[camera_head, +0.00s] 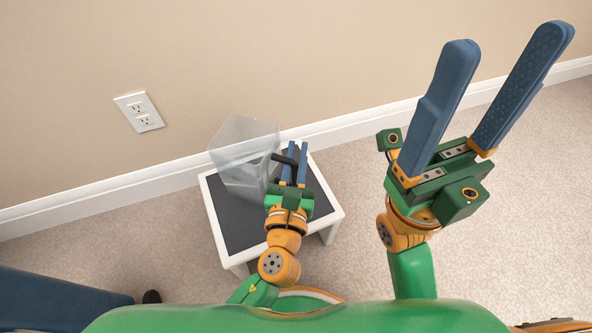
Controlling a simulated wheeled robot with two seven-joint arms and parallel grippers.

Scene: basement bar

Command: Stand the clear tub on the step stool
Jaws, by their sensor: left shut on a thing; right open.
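The clear tub (240,158) is see-through, with a dark handle (286,159) on its right side. It is over the back part of the step stool, which has a white frame (226,262) and a dark grey top (240,229). I cannot tell whether the tub's base touches the top. My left gripper (297,147) is shut on the tub's handle, at the tub's right side and above the stool. My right gripper (512,36) is open and empty, raised to the right, well away from the stool. My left gripper hides part of the stool top.
A beige wall with a white baseboard (140,183) runs close behind the stool. A white outlet plate (139,112) is on the wall at the left. A blue object (60,300) lies at the lower left. The carpet (520,210) to the right is clear.

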